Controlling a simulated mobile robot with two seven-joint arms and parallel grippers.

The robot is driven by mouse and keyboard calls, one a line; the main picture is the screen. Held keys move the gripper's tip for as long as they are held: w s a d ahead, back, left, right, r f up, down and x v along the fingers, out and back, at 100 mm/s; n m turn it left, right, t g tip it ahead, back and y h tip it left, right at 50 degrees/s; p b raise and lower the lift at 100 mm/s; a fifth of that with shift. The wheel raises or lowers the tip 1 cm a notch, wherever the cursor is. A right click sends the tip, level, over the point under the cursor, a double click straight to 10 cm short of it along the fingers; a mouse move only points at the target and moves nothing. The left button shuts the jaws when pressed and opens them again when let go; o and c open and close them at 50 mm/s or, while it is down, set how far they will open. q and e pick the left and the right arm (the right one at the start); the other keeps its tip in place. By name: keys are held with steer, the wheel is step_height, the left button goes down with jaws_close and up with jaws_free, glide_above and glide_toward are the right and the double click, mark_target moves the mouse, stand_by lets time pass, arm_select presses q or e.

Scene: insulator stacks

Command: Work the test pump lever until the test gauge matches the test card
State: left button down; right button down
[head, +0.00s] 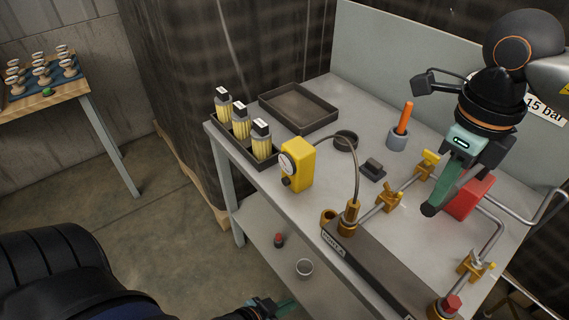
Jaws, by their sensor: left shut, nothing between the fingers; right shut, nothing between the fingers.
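A yellow box (298,168) with a round white-faced gauge (287,163) stands on the grey bench; its needle is too small to read. A hose runs from it to a brass fitting on the dark manifold. A white card reading "15 bar" (545,108) is at the back panel, partly hidden by my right arm. A red block (468,196), perhaps the pump, is partly covered by my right gripper (436,203); I cannot clearly make out a lever. That gripper is shut, pointing down in front of the block; contact is unclear. My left gripper (286,302) is shut, low at the bottom edge.
The dark manifold (370,262) carries brass valves (390,199) and pipes. A grey cup (397,139) holds an orange-handled tool. A wooden table (45,101) stands far left; the floor between is clear.

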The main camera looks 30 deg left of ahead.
steer(key=shift+r+p, duration=0.45)
steer(key=shift+r, duration=0.4)
step_height(320, 180, up, 2)
steer(key=shift+s+p, duration=0.1)
steer(key=shift+p, duration=0.6)
step_height(320, 180, up, 5)
steer(key=p, duration=0.3)
steer(key=shift+r+p, duration=0.1)
steer(key=shift+p, duration=0.25)
